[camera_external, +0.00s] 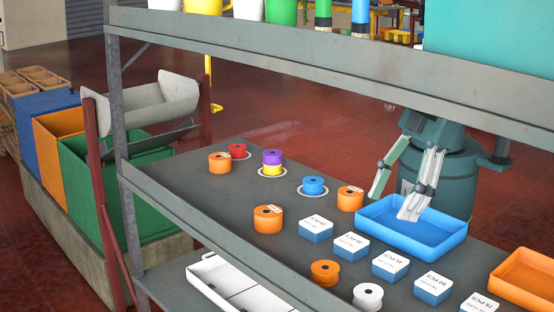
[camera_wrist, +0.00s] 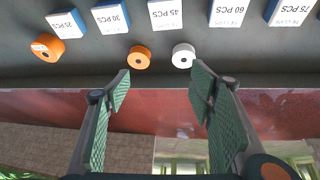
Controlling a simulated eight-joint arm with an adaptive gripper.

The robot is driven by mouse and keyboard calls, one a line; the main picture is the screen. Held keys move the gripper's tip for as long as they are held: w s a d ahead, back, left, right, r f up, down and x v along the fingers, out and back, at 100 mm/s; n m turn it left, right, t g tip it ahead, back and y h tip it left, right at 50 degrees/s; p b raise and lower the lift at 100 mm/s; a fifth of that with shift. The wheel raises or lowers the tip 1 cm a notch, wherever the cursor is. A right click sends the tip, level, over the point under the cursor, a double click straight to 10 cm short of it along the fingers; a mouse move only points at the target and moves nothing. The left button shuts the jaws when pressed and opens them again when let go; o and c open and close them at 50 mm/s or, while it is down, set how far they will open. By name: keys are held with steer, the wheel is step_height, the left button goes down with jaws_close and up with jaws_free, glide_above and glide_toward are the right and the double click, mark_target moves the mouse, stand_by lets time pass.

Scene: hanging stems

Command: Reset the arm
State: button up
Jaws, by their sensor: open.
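My gripper (camera_external: 394,202) is open and appears over or just behind the blue tray (camera_external: 372,232) in the external view. I cannot tell its exact height above the tray. In the wrist view my gripper (camera_wrist: 160,82) has its two green-padded fingers spread wide with nothing between them. Beyond the fingertips, an orange spool (camera_wrist: 139,57) and a white spool (camera_wrist: 183,55) stand near the shelf edge. They also show at the front of the shelf in the external view, the orange spool (camera_external: 325,272) left of the white spool (camera_external: 367,296).
A row of labelled boxes (camera_external: 390,265) crosses the grey shelf (camera_external: 185,185). Several spools, including a blue one (camera_external: 313,185) and a purple-and-yellow stack (camera_external: 272,162), stand farther back. An upper shelf (camera_external: 330,62) runs above. An orange tray (camera_external: 528,280) sits at right.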

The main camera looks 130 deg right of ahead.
steer(key=s+d+r, duration=0.2)
steer(key=d+r, duration=0.1)
steer(key=d, duration=0.3)
steer(key=s+d+r, duration=0.2)
steer(key=s+d, duration=0.1)
steer(key=d, duration=0.2)
steer(key=s+d+r+n+t+y+b, duration=0.1)
steer(key=s+d+t+b, duration=0.1)
steer(key=s+d, duration=1.7)
steer(key=shift+s+d+r+y+b, duration=0.15)
steer(key=shift+s+d+y+b, duration=0.2)
steer(key=shift+s+b, duration=0.35)
